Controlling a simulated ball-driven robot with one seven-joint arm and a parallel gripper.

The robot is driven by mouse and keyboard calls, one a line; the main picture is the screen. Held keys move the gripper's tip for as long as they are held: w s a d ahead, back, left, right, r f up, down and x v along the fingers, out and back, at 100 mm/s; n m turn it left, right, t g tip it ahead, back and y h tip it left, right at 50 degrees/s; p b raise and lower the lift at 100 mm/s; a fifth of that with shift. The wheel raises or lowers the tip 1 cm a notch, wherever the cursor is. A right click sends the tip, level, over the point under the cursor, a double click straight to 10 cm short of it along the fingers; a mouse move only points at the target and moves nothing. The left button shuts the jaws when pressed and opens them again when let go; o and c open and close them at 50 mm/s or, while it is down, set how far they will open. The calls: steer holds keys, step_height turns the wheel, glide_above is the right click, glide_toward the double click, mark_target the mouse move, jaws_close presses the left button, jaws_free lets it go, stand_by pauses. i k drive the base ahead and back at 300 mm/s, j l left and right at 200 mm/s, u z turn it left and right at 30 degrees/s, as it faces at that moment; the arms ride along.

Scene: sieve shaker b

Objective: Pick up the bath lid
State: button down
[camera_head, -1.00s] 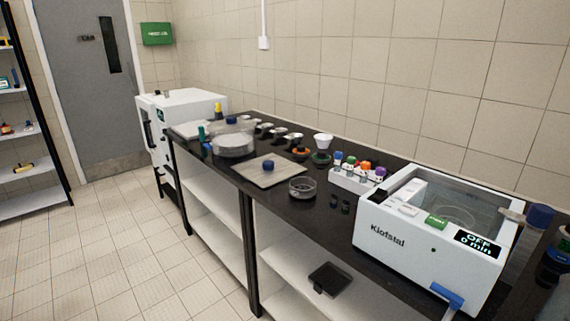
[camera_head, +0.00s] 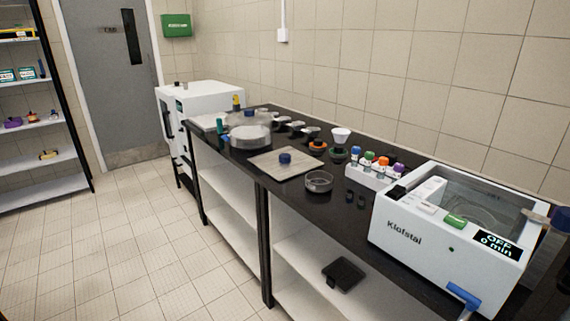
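What looks like the bath lid (camera_head: 268,171) is a flat, square, pale plate with a dark blue knob (camera_head: 285,158) on top. It lies flat on the black bench top, left of a small round glass dish. The white bath (camera_head: 450,235), marked Klofstal, stands at the right end of the bench. Its top is open to view and its display reads OFF, 0 min. My gripper is not in view.
A round clear vessel (camera_head: 250,135) stands behind the lid, the glass dish (camera_head: 318,181) right of it. A rack of colour-capped bottles (camera_head: 372,178) stands beside the bath. A black tray (camera_head: 344,273) lies on the lower shelf. The tiled floor (camera_head: 140,240) at left is clear.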

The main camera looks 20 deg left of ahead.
mark_target(281, 164)
steer(key=i+u, duration=0.15)
steer(key=u, duration=0.2)
steer(key=i+j+u, duration=0.1)
steer(key=u, duration=0.3)
steer(key=i+u, duration=0.15)
steer(key=u, duration=0.2)
